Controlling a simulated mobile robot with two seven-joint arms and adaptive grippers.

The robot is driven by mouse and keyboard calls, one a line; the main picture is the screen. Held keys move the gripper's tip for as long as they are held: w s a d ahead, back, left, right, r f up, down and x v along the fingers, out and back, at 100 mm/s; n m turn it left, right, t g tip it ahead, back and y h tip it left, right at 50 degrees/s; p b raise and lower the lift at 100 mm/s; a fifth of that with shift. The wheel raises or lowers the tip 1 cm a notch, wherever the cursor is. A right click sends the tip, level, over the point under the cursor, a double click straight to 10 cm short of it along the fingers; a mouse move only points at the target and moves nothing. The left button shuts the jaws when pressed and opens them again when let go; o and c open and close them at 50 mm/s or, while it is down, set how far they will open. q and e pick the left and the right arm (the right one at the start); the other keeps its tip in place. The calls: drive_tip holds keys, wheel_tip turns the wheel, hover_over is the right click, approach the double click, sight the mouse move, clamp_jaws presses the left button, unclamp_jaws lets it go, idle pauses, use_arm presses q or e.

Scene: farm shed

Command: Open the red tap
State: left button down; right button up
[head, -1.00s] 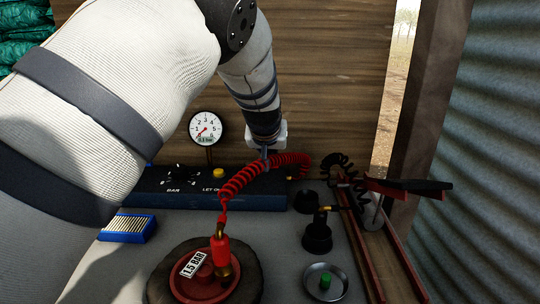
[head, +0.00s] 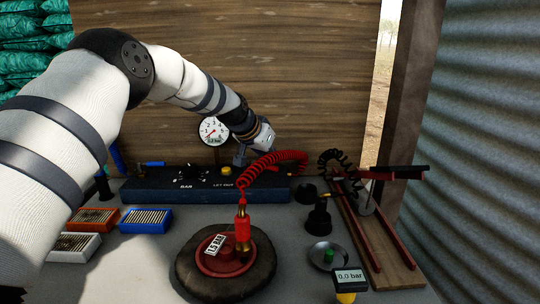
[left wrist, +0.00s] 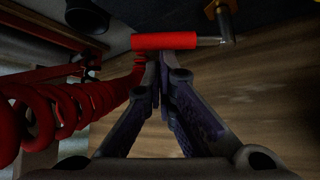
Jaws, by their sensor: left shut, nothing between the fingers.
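A red sleeve with a metal stem (left wrist: 165,41), which looks like the red tap's lever, lies crosswise just beyond my left fingertips in the left wrist view. Its stem leads to a brass fitting (left wrist: 221,8). My left gripper (left wrist: 160,62) is shut and empty; I cannot tell whether it touches the sleeve. In the head view my left gripper (head: 240,158) is above the back of the dark blue control box (head: 215,189), left of the red coiled hose (head: 272,161). The lever cannot be made out in the head view. My right gripper is not in view.
A gauge (head: 213,130) stands behind the box, beside my left wrist. The hose runs to a red connector (head: 242,226) on a round dark rubber piece (head: 262,278). Small boxes (head: 146,221) lie at the left.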

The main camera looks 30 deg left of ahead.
sight(270, 168)
use_arm(q)
drive_tip(key=shift+s+f+m+h, duration=0.2)
drive_tip(key=shift+s+m+h, duration=0.15)
drive_tip(key=shift+m+h, duration=0.45)
drive_tip(key=m, duration=0.1)
drive_tip(key=s+m+h, duration=0.1)
drive_tip(key=m, duration=0.1)
drive_tip(key=shift+s+g+h, duration=0.15)
drive_tip(key=shift+g+h, duration=0.15)
drive_tip(key=shift+s+r, duration=0.1)
drive_tip(key=shift+s, duration=0.45)
drive_tip(key=shift+s+a, duration=0.25)
drive_tip(key=shift+s, duration=0.15)
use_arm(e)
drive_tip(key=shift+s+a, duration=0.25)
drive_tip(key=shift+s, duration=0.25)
use_arm(q)
drive_tip(key=shift+s, duration=0.1)
